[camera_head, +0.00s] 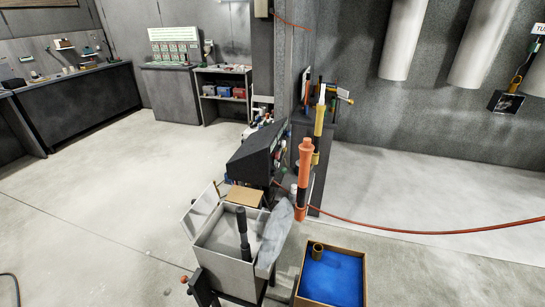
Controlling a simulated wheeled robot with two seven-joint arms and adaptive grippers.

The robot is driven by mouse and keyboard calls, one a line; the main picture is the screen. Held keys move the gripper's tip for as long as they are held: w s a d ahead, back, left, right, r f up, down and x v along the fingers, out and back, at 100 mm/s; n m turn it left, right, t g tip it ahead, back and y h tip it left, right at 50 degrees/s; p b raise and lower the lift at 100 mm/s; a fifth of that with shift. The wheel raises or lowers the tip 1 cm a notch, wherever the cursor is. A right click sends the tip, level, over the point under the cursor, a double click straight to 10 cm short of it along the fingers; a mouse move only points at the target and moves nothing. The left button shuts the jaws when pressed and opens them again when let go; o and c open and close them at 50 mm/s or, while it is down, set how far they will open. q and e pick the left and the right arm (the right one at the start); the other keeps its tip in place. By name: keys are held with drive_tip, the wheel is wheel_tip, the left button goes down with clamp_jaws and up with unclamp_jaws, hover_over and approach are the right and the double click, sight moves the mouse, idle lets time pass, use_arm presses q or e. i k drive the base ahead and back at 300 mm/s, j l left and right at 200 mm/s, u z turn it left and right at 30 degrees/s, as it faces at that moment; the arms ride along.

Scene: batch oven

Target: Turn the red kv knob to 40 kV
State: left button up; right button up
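A dark console with a sloped top (252,152) stands near the middle of the head view. Small coloured parts show along its right side, too small to tell apart. I cannot make out the red kV knob, its scale or its setting. Neither of my grippers can be made out in this view, and no arm is seen reaching to the console.
An orange upright cylinder (304,165) stands right of the console. A grey open box (222,262) and a blue-lined tray (340,272) are in front. A red cable (430,231) runs right. Open floor (110,190) lies left.

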sight(277, 155)
drive_tip(key=k+l, duration=0.3)
drive_tip(key=l, duration=0.15)
drive_tip(key=k+l, duration=0.1)
drive_tip(key=l, duration=0.25)
drive_tip(key=k+l+u, duration=0.1)
drive_tip(key=l, duration=0.2)
drive_tip(key=k+l, duration=0.1)
drive_tip(key=l, duration=0.8)
drive_tip(key=k+l+u, duration=0.1)
drive_tip(key=l, duration=0.4)
drive_tip(key=i+l, duration=0.1)
drive_tip(key=l, duration=0.3)
drive_tip(key=i+l, duration=0.15)
drive_tip(key=l, duration=0.25)
drive_tip(key=i+l, duration=0.1)
drive_tip(key=l, duration=0.25)
drive_tip(key=i+l+u, duration=0.15)
drive_tip(key=i+l, duration=0.65)
drive_tip(key=i, duration=0.3)
drive_tip(key=i+l, duration=0.2)
drive_tip(key=i, duration=0.3)
drive_tip(key=j+u, duration=0.05)
